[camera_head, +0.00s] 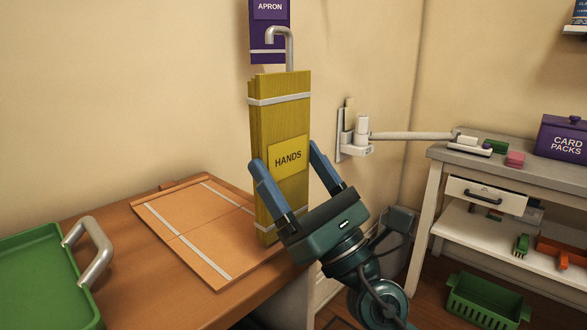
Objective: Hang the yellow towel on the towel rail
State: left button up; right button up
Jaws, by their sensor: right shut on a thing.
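The yellow towel (264,120) stands upright as a stiff folded slab with white bands and a label reading HANDS. A grey hook (290,45) rises from its top and curves to the left. My right gripper (284,172) is shut on the towel, its blue fingers on either side of the lower half. The towel's lower end is partly hidden behind the gripper. The towel rail (410,135) is a pale bar reaching right from a white wall bracket (353,150). The towel is left of the rail and apart from it. My left gripper is out of view.
A purple apron (266,50) is at the wall behind the hook. A wooden table holds an orange banded mat (170,215) and a green tray (40,260) with a grey handle. A white bench (500,175), a purple box (560,138) and a green basket (485,300) are at right.

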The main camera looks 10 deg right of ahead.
jog(key=shift+f+b, duration=0.45)
jog(key=o, duration=1)
